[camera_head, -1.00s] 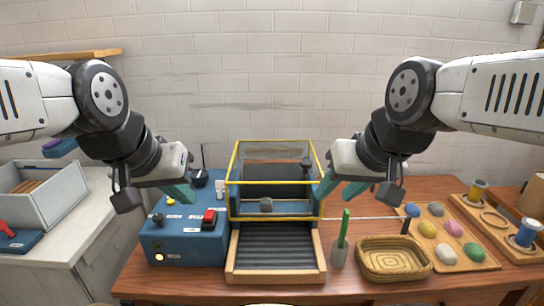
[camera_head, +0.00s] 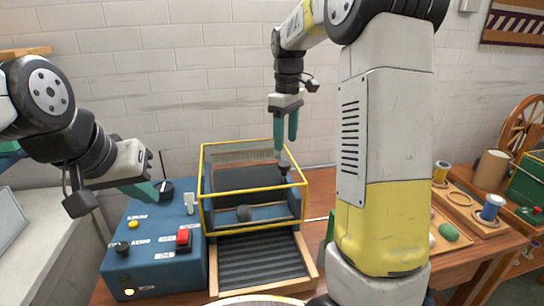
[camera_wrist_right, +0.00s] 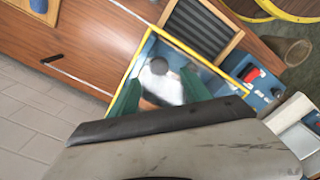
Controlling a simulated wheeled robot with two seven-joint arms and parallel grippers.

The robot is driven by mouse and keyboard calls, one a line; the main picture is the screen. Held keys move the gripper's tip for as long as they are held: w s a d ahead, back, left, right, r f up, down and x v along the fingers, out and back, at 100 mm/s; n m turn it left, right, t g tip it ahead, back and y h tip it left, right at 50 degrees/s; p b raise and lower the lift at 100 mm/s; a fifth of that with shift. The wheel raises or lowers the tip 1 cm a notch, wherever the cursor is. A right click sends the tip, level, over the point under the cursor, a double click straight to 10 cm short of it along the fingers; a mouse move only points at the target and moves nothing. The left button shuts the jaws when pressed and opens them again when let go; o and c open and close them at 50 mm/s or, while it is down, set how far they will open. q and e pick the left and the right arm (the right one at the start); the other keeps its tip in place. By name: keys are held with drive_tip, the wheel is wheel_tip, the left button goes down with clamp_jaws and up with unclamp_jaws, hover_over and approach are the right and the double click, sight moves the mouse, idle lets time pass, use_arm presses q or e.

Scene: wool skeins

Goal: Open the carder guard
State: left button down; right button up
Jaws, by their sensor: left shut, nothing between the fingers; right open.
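The carder guard (camera_head: 202,190) is a clear box with yellow edges over the carder, left of centre in the head view. It looks closed. A dark knob (camera_head: 284,168) stands at its right side and a second dark knob (camera_head: 243,213) is at its front. My right gripper (camera_head: 286,146) is open and points down above the guard's right rear part, just above the right knob. In the right wrist view my right gripper (camera_wrist_right: 160,78) has a dark round knob (camera_wrist_right: 159,66) showing between its fingers, apparently untouched. My left gripper (camera_head: 163,192) is shut and empty, above the blue control box.
The blue control box (camera_head: 150,250) with a red switch (camera_head: 184,238) stands left of the guard. A grooved tray (camera_head: 260,262) lies in front. My right arm hides much of the table's right side. Spools (camera_head: 491,207) and a spinning wheel (camera_head: 522,125) are at the far right.

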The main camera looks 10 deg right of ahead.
sight(285, 163)
drive_tip(key=shift+w+f, duration=0.25)
drive_tip(key=shift+f, duration=0.05)
wheel_tip(285, 163, down, 7)
drive_tip(key=shift+f, duration=0.2)
clamp_jaws()
idle(1.4)
